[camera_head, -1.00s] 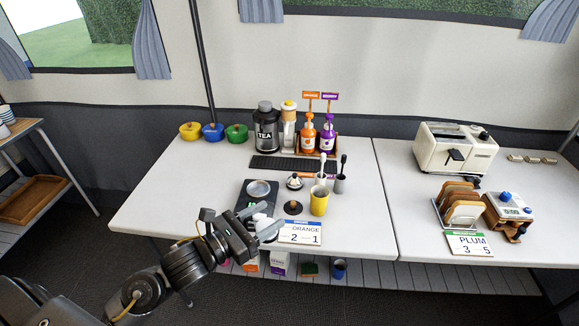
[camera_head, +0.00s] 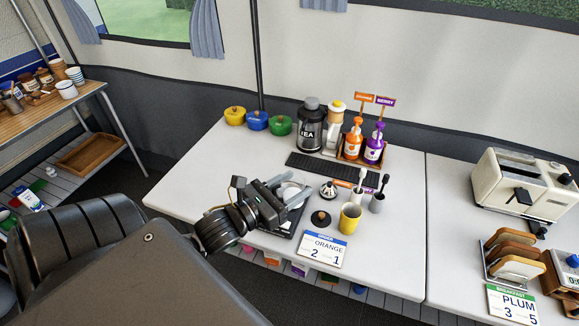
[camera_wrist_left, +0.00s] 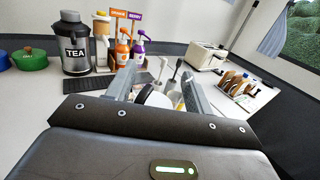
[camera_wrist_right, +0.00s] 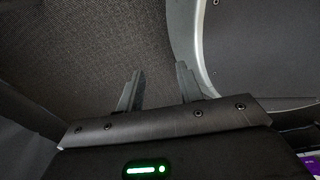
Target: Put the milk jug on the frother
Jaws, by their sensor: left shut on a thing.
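My left gripper (camera_head: 296,200) is over the left table, above the dark scale (camera_head: 284,230). It is shut on a small white thing (camera_wrist_left: 158,98), which looks like the milk jug; my gripper hides most of it. A low black round base with a centre knob (camera_head: 320,219), probably the frother, stands just right of the gripper, apart from it. A small pale lid-like piece with a dark knob (camera_head: 328,190) sits behind that base. My right gripper (camera_wrist_right: 158,80) is open and empty, away from the table; it does not show in the head view.
A yellow cup (camera_head: 350,219) stands close to the right of the black base. An ORANGE card (camera_head: 323,248) lies in front. The tea canister (camera_head: 311,126) and syrup bottles (camera_head: 374,146) stand at the back.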

